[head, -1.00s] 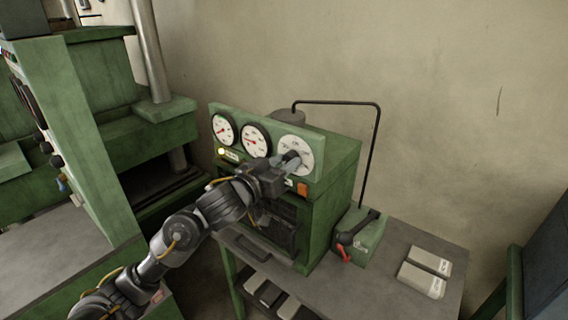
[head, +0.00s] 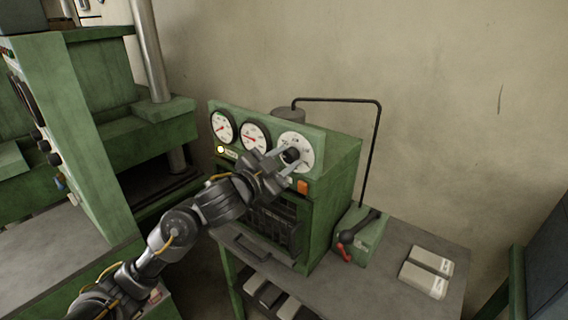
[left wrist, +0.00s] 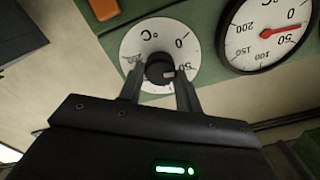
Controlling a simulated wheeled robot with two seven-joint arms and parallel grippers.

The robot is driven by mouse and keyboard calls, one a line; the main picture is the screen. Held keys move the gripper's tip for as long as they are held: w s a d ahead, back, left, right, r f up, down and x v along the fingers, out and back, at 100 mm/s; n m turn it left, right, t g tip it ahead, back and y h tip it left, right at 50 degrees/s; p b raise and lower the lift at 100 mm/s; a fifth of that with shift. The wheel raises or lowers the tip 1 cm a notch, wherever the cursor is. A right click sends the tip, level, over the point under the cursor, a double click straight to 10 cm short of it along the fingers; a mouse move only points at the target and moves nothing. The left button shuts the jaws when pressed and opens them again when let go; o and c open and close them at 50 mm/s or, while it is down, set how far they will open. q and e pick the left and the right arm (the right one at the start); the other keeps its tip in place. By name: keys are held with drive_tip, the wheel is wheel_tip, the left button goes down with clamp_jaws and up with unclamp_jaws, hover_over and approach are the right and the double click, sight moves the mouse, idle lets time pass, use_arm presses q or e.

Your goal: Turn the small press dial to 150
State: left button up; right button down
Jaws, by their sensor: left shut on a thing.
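The small press (head: 335,190) is a green box on a grey bench, with a panel of round white faces on top. The dial (head: 308,143) is the right-hand face, with a black knob (head: 291,155) at its centre. My left gripper (head: 293,166) is at the dial, its fingers on either side of the knob and shut on it. In the left wrist view the knob (left wrist: 159,69) sits between the fingertips (left wrist: 160,82). Its pale mark appears to point near the 50. The lower part of the scale is partly hidden by the fingers. My right gripper is not in view.
Two gauges with red needles (head: 223,127) (head: 254,137) sit left of the dial. A yellow lamp (head: 221,149) and an orange switch (head: 302,187) are below. A lever box (head: 362,236) stands right of the press, then two pale blocks (head: 424,279). A larger green machine (head: 75,130) stands left.

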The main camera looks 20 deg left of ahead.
use_arm(q)
drive_tip(key=m+b, duration=0.1)
drive_tip(key=m, duration=0.2)
drive_tip(key=shift+f+m, duration=0.15)
drive_tip(key=shift+m, duration=0.25)
drive_tip(key=m+b, duration=0.2)
drive_tip(key=m, duration=0.1)
drive_tip(key=shift+m, duration=0.3)
drive_tip(key=m+b, duration=0.2)
drive_tip(key=m, duration=0.1)
drive_tip(key=shift+f+m, duration=0.1)
drive_tip(key=shift+m, duration=0.2)
drive_tip(key=m+b, duration=0.2)
drive_tip(key=m, duration=0.1)
drive_tip(key=shift+m, duration=0.3)
drive_tip(key=m+b, duration=0.4)
drive_tip(key=m, duration=0.2)
drive_tip(key=shift+f, duration=0.1)
drive_tip(key=m+b, duration=0.3)
drive_tip(key=m, duration=0.1)
drive_tip(key=shift+m+b, duration=0.8)
drive_tip(key=shift+m, duration=0.5)
